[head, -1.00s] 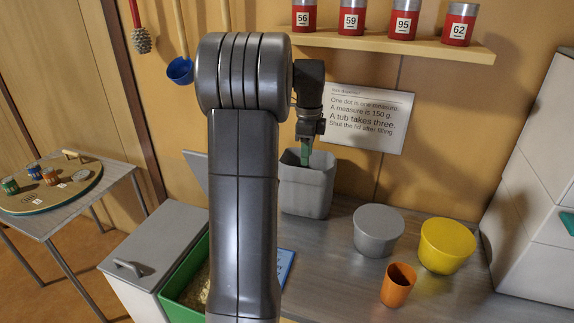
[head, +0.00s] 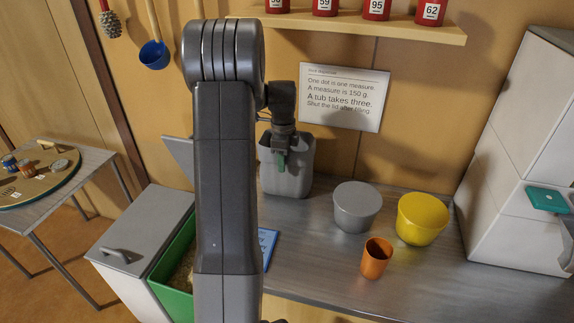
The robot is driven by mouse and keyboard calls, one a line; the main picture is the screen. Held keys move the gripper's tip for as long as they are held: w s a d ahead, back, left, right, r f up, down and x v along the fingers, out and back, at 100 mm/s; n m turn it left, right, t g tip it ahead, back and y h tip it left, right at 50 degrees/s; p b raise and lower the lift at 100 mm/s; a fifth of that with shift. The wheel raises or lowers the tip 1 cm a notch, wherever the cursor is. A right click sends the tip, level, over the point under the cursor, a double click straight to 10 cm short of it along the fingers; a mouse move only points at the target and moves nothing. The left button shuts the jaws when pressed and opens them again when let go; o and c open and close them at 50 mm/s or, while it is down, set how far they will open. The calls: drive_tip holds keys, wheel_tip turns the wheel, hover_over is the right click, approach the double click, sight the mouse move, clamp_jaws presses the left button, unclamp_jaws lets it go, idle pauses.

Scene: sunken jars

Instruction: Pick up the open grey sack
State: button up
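The open grey sack (head: 299,178) stands upright on the counter against the back wall, near the middle of the head view. Its upper left part is hidden behind my gripper. My gripper (head: 281,163) points down at the sack's rim, with its green fingertips overlapping the sack's upper front in the picture. I cannot tell whether the fingers straddle the sack's wall, touch it or are just in front of it. The gap between the fingers does not show clearly.
A grey tub (head: 357,208), a yellow tub (head: 422,220) and an orange cup (head: 376,260) stand right of the sack. A shelf (head: 350,29) with red jars and a sign (head: 343,97) are above. A green bin (head: 178,275) is left. The counter's front right is clear.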

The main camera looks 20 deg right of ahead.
drive_tip(key=shift+f, duration=0.35)
clamp_jaws()
drive_tip(key=shift+s+f, duration=0.15)
idle(0.9)
